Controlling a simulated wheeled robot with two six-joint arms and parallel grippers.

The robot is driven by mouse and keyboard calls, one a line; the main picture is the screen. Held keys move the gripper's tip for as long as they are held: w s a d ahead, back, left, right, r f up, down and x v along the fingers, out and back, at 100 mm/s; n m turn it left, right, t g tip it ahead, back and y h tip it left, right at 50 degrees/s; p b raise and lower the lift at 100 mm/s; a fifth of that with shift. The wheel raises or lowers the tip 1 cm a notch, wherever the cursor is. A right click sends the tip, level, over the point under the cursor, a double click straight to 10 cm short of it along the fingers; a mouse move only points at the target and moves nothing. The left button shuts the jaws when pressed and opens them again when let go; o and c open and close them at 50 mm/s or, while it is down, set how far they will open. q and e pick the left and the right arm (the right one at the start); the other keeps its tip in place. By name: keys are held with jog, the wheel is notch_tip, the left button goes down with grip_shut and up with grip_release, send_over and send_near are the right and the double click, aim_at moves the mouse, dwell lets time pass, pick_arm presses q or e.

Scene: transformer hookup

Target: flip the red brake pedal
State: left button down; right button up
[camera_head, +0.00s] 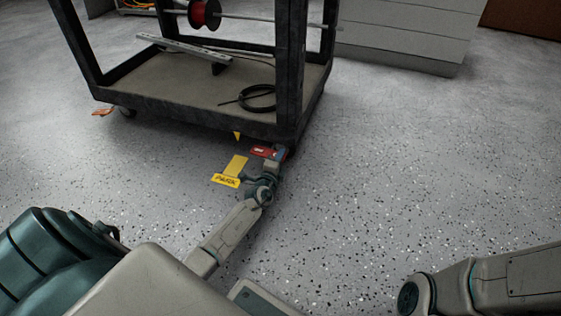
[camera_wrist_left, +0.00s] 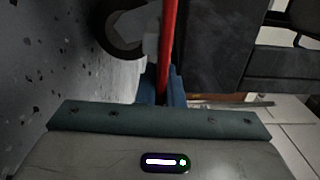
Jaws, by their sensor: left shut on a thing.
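The red brake pedal (camera_head: 262,152) sits low at the near right corner of the black cart. In the left wrist view it is a thin red strip (camera_wrist_left: 168,45) running up from between the fingers. My left gripper (camera_head: 273,159) reaches the pedal from the near side and is shut on it. In the left wrist view the blue fingers (camera_wrist_left: 161,88) close on either side of the strip. The fingers hide part of the pedal. Only a part of my right arm shows at the lower right; its gripper is out of view.
The cart's lower shelf (camera_head: 170,98) holds a grey bar and a black cable coil (camera_head: 257,98). A caster wheel (camera_wrist_left: 122,32) is close beside the pedal. A yellow PARK sign (camera_head: 226,181) shows left of my left gripper. Speckled floor at right is clear.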

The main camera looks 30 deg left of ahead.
pick_arm(q)
jog(key=shift+a+r+n+b, duration=0.15)
jog(key=shift+n+b, duration=0.1)
jog(key=shift+n, duration=0.25)
jog(key=shift+d+r+n+b, duration=0.15)
jog(key=shift+n+b, duration=0.1)
jog(key=shift+n, duration=0.25)
jog(key=shift+s+a+r+n, duration=0.1)
jog(key=shift+a+r+n, duration=0.15)
jog(key=shift+n, duration=0.35)
jog(key=c, duration=1.6)
grip_release()
jog(key=shift+o, duration=0.2)
jog(key=p+v, duration=0.1)
jog(key=v, duration=0.9)
jog(key=shift+s+d, duration=0.2)
jog(key=shift+s, duration=0.15)
jog(key=shift+r, duration=0.1)
